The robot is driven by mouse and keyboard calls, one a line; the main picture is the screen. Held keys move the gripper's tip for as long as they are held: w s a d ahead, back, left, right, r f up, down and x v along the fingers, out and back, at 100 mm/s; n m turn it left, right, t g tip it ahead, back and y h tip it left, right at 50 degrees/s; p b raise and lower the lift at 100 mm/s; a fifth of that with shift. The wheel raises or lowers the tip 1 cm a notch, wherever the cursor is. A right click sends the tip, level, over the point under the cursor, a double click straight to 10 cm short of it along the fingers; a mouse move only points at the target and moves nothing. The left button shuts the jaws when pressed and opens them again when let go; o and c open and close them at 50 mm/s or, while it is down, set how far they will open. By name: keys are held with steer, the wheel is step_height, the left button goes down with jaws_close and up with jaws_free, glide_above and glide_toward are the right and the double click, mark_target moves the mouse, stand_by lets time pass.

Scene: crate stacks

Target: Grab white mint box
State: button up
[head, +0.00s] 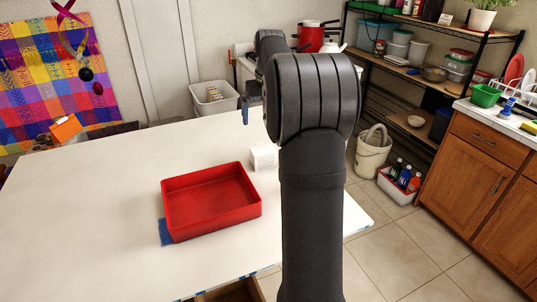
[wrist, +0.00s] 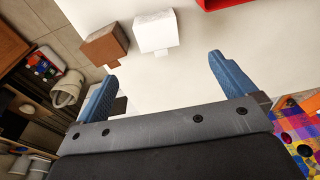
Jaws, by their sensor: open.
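A small white box (head: 264,158), likely the mint box, sits on the white table just right of the red tray, partly hidden by my arm in the head view. In the wrist view the white box (wrist: 157,32) stands beside a brown box (wrist: 105,45). My gripper (wrist: 163,68) is open and empty, its blue fingers spread with the white box in front of them, not between them. In the head view the gripper is mostly hidden behind my arm; one blue finger shows. The brown box is hidden in the head view.
The empty red tray (head: 212,201) rests on the table, over a blue patch (head: 165,232). Its edge shows at the top of the wrist view. The table's left part is clear. The table's right edge is near the boxes, with shelves (head: 400,110) beyond.

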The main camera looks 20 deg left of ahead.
mark_target(264, 150)
steer(key=shift+g+h, duration=0.5)
steer(key=shift+h, duration=0.1)
steer(key=f, duration=0.4)
steer(key=w+a+f, duration=0.1)
steer(key=f, duration=0.7)
steer(key=shift+w+a+f, duration=0.25)
steer(key=shift+w+a, duration=0.05)
steer(key=shift+w+f, duration=0.15)
steer(key=shift+f, duration=1.2)
steer(key=shift+w+f, duration=0.15)
steer(key=shift+f, duration=1.2)
steer(key=c, duration=1.1)
